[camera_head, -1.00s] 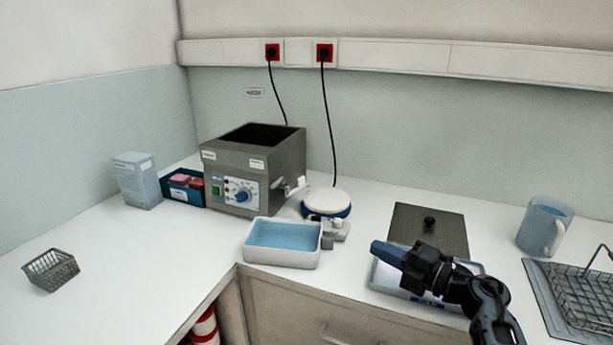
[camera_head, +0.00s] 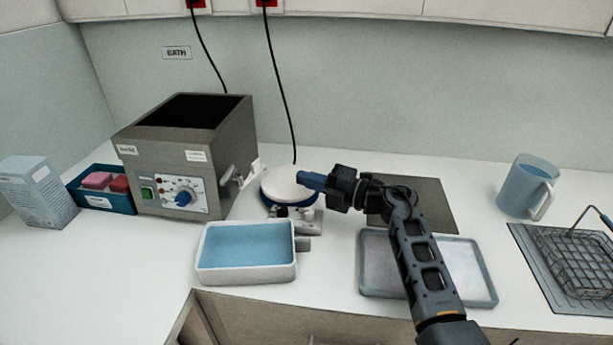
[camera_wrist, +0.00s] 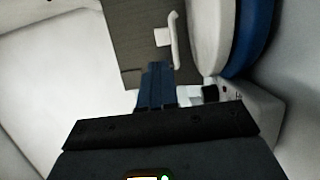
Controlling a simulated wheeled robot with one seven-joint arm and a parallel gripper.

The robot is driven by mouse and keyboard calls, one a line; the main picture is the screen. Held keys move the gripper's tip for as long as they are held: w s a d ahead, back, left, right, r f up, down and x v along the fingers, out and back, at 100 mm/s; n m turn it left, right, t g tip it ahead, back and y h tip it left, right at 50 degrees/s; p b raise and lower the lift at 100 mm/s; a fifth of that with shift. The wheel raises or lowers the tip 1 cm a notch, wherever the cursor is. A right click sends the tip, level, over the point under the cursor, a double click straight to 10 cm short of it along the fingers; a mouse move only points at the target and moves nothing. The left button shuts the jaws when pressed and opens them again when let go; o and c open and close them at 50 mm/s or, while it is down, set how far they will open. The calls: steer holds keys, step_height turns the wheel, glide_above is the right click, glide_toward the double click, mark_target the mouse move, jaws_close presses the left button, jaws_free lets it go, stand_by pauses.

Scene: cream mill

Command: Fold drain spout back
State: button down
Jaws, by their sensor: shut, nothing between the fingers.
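The grey bath (camera_head: 188,150) stands at the back left with a black open top. A pale drain spout (camera_head: 232,177) sticks out from its right side. In the wrist view, the bath's grey side (camera_wrist: 135,35) carries a white fitting and a slim pale spout (camera_wrist: 175,40) ahead of my fingers. My gripper (camera_head: 302,179) has blue fingers and is shut and empty. It points left above the round white-topped device, to the right of the spout and apart from it. The blue fingertips (camera_wrist: 155,70) are together in the wrist view.
The round device (camera_head: 290,184) with a blue band stands between the bath and my gripper. A white tub (camera_head: 245,278) of blue liquid is in front. A shallow tray (camera_head: 478,298) lies under my arm; a mug (camera_head: 524,186) and wire basket (camera_head: 575,262) are right.

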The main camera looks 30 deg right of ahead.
steer(key=b, duration=0.4)
glide_toward(259, 163)
steer(key=x, duration=0.5)
steer(key=shift+a+f, duration=0.2)
steer(key=shift+a, duration=0.2)
steer(key=shift+w+a+r, duration=0.15)
steer(key=shift+w+a, duration=0.3)
steer(key=shift+w, duration=0.1)
steer(key=shift+b, duration=0.3)
steer(key=y+b, duration=0.1)
steer(key=w+n+g+y+b, duration=0.1)
steer(key=b, duration=0.1)
steer(key=shift+w+f+n+g, duration=0.15)
steer(key=shift+f+n+g, duration=0.15)
steer(key=g+b, duration=0.1)
steer(key=w+n+g+y+b, duration=0.1)
steer(key=b, duration=0.1)
steer(key=shift+a+n+y, duration=0.3)
steer(key=shift+r+n+g+y+b, duration=0.25)
steer(key=shift+n+g+y+b, duration=0.05)
steer(key=shift+g+b, duration=0.15)
